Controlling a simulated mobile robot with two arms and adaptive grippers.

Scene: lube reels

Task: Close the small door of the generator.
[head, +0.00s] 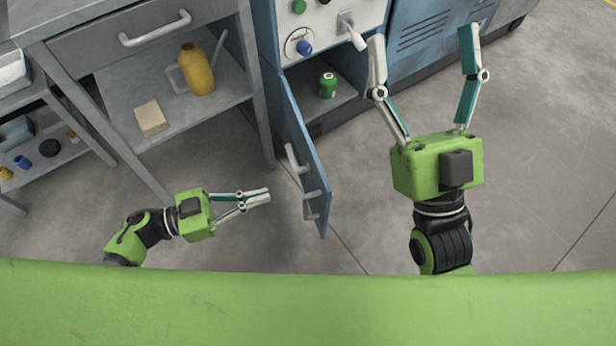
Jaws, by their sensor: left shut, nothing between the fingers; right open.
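The blue generator (392,42) stands at the top, with a white control panel (322,25). Its small blue door (302,155) hangs wide open, swung out toward me, with a pale handle (293,158) on its left face. Inside the open compartment is a green can (327,85). My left gripper (268,196) is shut and empty, to the left of the door and apart from it, pointing right. My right gripper (423,42) is open and empty, right of the door, its fingers pointing up in front of the generator. Its left fingertip appears close to the panel's lever (352,32); contact is unclear.
A grey workbench (140,45) with a drawer stands at the left. Its lower shelf holds a yellow oil jug (197,70) and a beige block (151,118). Bare concrete floor (545,150) lies open at the right.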

